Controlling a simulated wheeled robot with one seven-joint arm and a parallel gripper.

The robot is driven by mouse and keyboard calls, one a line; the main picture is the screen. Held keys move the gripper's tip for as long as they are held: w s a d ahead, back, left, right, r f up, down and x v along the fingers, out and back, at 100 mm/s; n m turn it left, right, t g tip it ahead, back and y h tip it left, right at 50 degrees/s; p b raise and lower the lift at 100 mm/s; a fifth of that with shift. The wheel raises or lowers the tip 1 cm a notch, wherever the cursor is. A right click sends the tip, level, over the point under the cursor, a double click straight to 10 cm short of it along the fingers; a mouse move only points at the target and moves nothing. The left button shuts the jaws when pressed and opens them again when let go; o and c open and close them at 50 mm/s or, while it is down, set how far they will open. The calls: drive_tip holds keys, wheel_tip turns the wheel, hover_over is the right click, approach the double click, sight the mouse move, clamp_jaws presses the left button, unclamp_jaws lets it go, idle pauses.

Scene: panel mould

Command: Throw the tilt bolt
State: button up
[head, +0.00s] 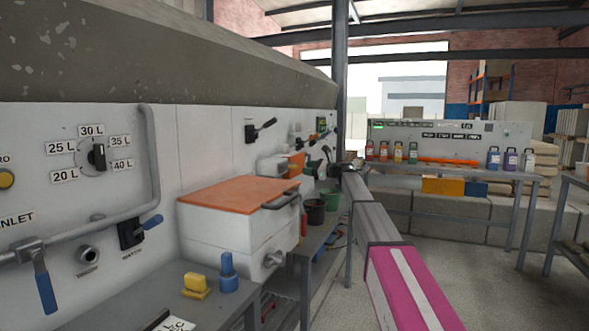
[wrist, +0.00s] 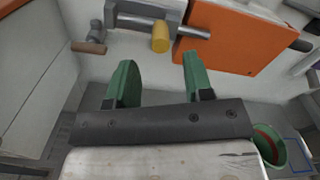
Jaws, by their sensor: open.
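In the wrist view the bolt (wrist: 192,32) is a grey round bar lying sideways in a dark grey housing at the top. A yellow knob (wrist: 161,39) hangs down from it. The bar's right end lies in front of an orange panel (wrist: 235,45). My gripper (wrist: 159,75) has two green fingers, spread wide with nothing between them. The yellow knob lies beyond the fingertips, roughly midway between them in the picture, and looks apart from both. In the head view my arm reaches toward the far end of the white wall; the bolt cannot be made out there.
A small lever with a brown grip (wrist: 89,47) is on the white wall left of the housing. A green bucket (wrist: 268,150) stands low at right. In the head view a white box with an orange lid (head: 238,194) juts from the wall bench left of my arm.

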sight(295, 167)
drive_tip(key=x, duration=0.7)
drive_tip(key=shift+f, duration=0.1)
drive_tip(key=shift+c, duration=0.3)
